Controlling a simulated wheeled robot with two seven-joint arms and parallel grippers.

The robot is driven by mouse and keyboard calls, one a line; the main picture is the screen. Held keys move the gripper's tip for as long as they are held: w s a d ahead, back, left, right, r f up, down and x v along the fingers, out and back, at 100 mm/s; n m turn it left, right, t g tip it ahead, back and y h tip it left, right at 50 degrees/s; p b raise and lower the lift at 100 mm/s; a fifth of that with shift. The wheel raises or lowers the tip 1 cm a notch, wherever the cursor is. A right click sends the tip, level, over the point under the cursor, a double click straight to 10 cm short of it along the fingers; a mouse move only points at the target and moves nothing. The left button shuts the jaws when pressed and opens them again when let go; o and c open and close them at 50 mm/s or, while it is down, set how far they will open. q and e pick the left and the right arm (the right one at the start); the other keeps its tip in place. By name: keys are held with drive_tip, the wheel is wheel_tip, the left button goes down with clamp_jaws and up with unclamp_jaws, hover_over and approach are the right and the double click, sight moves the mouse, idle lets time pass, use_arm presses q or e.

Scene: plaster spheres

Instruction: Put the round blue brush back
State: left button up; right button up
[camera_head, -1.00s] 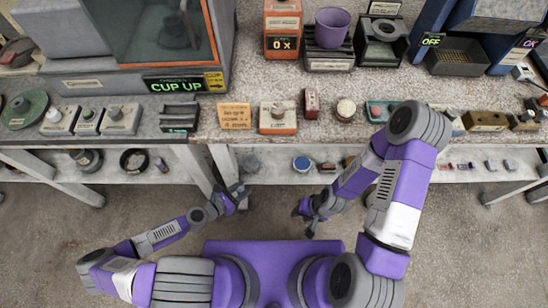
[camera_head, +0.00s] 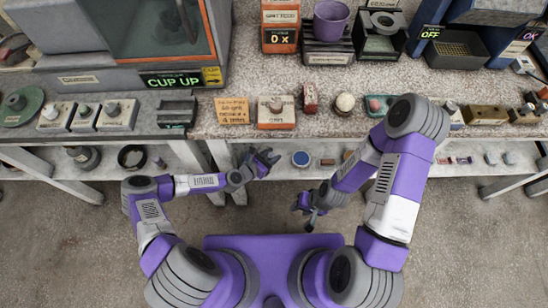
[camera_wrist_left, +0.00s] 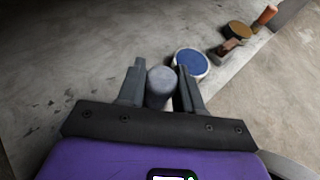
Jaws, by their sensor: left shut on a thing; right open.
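My left gripper (camera_head: 266,162) is over the lower shelf, left of a round blue-topped thing with a pale rim (camera_head: 301,159). In the left wrist view my left gripper (camera_wrist_left: 160,84) is shut on a grey, round-topped cylinder (camera_wrist_left: 160,82). Its lower end is hidden, so I cannot tell whether it is the brush's handle. The blue-topped thing (camera_wrist_left: 191,62) is just beyond the right finger there, standing on the shelf. My right gripper (camera_head: 308,206) is open and empty, in front of the shelf.
The worktop (camera_head: 350,75) overhangs the lower shelf (camera_head: 190,160). A dark ring-shaped bowl (camera_head: 132,157) is on the shelf at the left. The floor in front is clear.

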use_arm(q)
drive_tip(key=f, duration=0.1)
drive_tip(key=f+b, duration=0.1)
drive_tip(key=w+d+f+b, duration=0.1)
drive_tip(key=shift+f, duration=0.35)
drive_tip(key=shift+r, duration=0.15)
drive_tip(key=o, duration=1)
drive_tip(key=shift+o, duration=0.2)
